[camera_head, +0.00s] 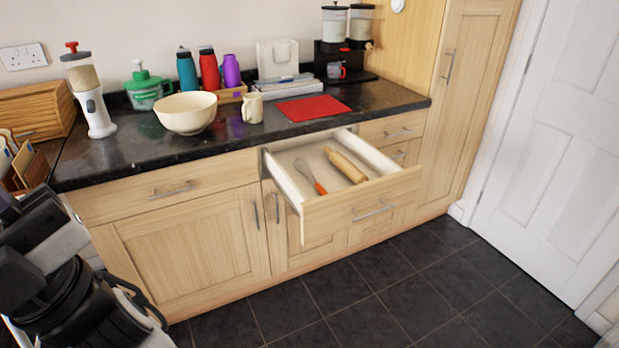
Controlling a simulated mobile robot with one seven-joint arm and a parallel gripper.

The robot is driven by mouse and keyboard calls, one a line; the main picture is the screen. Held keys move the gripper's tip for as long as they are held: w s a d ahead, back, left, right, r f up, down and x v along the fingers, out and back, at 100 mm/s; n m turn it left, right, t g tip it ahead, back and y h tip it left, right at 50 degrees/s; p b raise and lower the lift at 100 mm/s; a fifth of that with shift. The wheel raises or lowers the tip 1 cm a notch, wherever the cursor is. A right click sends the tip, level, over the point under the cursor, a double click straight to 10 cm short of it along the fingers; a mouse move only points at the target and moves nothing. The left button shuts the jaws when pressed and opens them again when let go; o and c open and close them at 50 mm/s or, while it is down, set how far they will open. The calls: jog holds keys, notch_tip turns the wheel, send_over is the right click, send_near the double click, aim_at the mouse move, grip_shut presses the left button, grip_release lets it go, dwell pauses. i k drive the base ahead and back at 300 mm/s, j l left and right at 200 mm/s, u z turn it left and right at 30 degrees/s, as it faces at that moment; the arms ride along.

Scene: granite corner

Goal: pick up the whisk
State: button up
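The whisk (312,177) lies in an open drawer (362,203) below the black counter. It has an orange-red handle end towards the drawer front and a grey end towards the back left. A wooden rolling pin (346,165) lies to its right, apart from it. Part of my arm shows at the lower left, well away from the drawer. I cannot make out my gripper's fingers there, so whether it is open or shut does not show.
The drawer juts out over the dark tiled floor (370,310), which is clear in front. On the counter (225,140) stand a cream bowl (187,112), a mug (252,108), a red mat (313,108) and several bottles. A white door (555,150) is at the right.

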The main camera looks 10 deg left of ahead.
aim_at(319, 187)
jog(key=u, duration=0.5)
jog(key=i+l+u, duration=0.1)
jog(key=u, duration=0.4)
jog(key=l+u, duration=0.2)
jog(key=u, duration=0.3)
jog(key=l+u, duration=0.3)
jog(key=l, duration=0.15)
jog(key=l+u, duration=0.35)
jog(key=l, duration=0.45)
jog(key=k+l+u, duration=0.1)
jog(key=l, duration=0.35)
jog(key=k+l+u, duration=0.1)
jog(key=l, duration=0.8)
jog(key=i+l, duration=0.1)
jog(key=l, duration=2)
jog(key=i+u, duration=0.05)
